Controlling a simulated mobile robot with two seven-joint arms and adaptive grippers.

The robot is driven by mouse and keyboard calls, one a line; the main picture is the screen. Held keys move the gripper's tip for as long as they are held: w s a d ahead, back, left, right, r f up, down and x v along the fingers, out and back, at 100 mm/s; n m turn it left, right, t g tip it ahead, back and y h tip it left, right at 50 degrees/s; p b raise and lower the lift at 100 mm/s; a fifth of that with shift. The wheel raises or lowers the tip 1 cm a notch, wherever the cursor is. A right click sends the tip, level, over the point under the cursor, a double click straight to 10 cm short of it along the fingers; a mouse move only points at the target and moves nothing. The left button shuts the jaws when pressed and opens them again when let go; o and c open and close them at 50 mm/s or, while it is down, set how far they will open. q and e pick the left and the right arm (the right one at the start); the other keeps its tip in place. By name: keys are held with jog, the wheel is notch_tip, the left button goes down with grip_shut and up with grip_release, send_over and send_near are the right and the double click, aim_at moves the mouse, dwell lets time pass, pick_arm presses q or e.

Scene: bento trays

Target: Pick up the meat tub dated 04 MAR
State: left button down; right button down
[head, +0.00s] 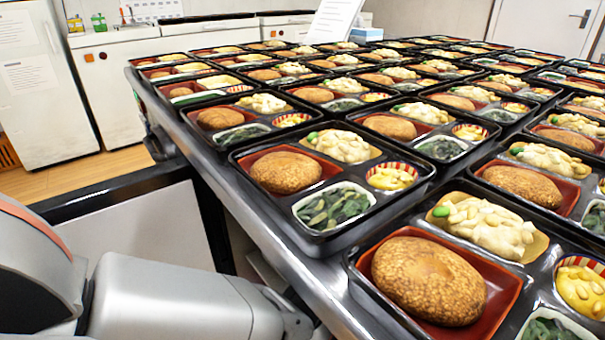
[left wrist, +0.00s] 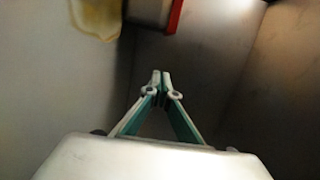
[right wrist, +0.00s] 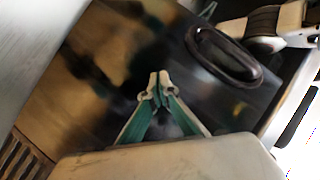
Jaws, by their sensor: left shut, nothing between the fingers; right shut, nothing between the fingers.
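No meat tub and no date label that I can read shows in any view. My left gripper (left wrist: 160,82) is shut and empty in the left wrist view, in front of a dim grey surface. My right gripper (right wrist: 157,88) is shut and empty in the right wrist view, over a dark, blurred glossy panel. Neither gripper shows in the head view. Only a grey-white part of my arm shows there, at the lower left.
Bento trays (head: 305,238) with food cover the steel table (head: 278,262), close to its left edge. White cabinets (head: 110,90), a white fridge (head: 55,110) and a door (head: 540,30) stand behind. A dark oval handle (right wrist: 222,55) is near my right gripper. Floor shows at left.

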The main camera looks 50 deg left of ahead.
pick_arm(q)
jog(key=shift+s+a, duration=0.2)
jog(key=shift+a, duration=1.05)
jog(key=a, duration=0.5)
jog(key=a+p, duration=0.1)
jog(key=a, duration=0.1)
jog(key=shift+s+a+r, duration=0.25)
jog(key=shift+s+a, duration=0.05)
jog(key=shift+a, duration=0.05)
jog(key=shift+s+r+p, duration=0.1)
jog(key=shift+s+p, duration=0.45)
jog(key=shift+s, duration=0.3)
jog(key=shift+s+a+p, duration=0.1)
jog(key=shift+s+p, duration=0.2)
jog(key=shift+s, duration=0.4)
jog(key=shift+s+f, duration=0.3)
jog(key=shift+s, duration=0.2)
pick_arm(e)
jog(key=shift+w+d+n+g, duration=0.15)
jog(key=shift+d+n, duration=0.45)
jog(key=shift+n, duration=0.35)
jog(key=shift+w+d+n+g, duration=0.15)
jog(key=shift+d+n, duration=0.45)
jog(key=shift+n, duration=0.35)
